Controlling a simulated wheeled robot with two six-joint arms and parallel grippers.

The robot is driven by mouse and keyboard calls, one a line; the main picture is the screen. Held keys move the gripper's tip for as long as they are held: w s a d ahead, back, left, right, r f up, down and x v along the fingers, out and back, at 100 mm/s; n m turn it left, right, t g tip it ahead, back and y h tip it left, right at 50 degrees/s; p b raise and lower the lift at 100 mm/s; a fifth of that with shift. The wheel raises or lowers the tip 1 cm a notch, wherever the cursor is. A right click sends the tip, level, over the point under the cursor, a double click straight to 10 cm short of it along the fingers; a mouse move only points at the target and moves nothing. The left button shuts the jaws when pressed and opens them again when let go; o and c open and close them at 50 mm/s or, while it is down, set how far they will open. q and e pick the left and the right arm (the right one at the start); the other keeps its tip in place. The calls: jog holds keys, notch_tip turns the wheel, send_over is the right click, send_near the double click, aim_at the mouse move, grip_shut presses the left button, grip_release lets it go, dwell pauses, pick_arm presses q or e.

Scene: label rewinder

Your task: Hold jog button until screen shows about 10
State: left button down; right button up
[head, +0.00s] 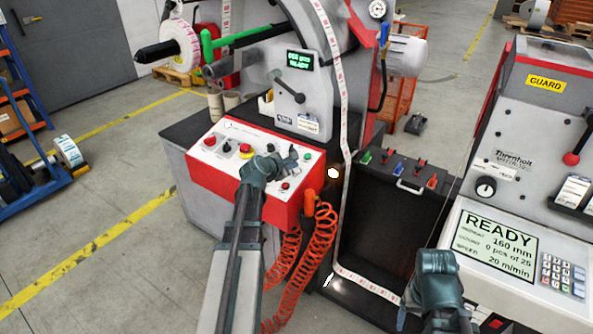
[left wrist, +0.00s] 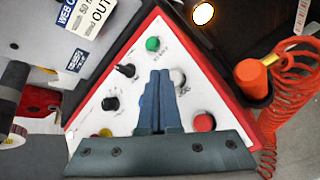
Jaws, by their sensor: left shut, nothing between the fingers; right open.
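The white control panel (head: 222,150) with a red rim carries several buttons and knobs. My left gripper (head: 291,154) is over its right part, shut and empty. In the left wrist view the shut fingertips (left wrist: 160,73) are beside a pale round button (left wrist: 178,76); I cannot tell whether they touch it, and its label is unreadable. A green button (left wrist: 153,43) is above and a red one (left wrist: 204,122) below right. The small dark screen (head: 299,60) shows green text, a blurred number above READY. My right gripper (head: 437,263) is open, low at right.
Orange coiled hose (head: 323,240) hangs in front of the panel with an orange-handled tool. A printed web strip (head: 344,190) runs down beside it. The right machine's large screen (head: 495,243) reads READY, 160 mm, 0 pcs of 25. A black toolbox (head: 395,215) stands between the machines.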

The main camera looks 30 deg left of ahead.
pick_arm(q)
jog(key=shift+f, duration=0.15)
jog(key=shift+w+f+b, duration=0.1)
jog(key=shift+f+b, duration=0.2)
jog(key=shift+b, duration=0.1)
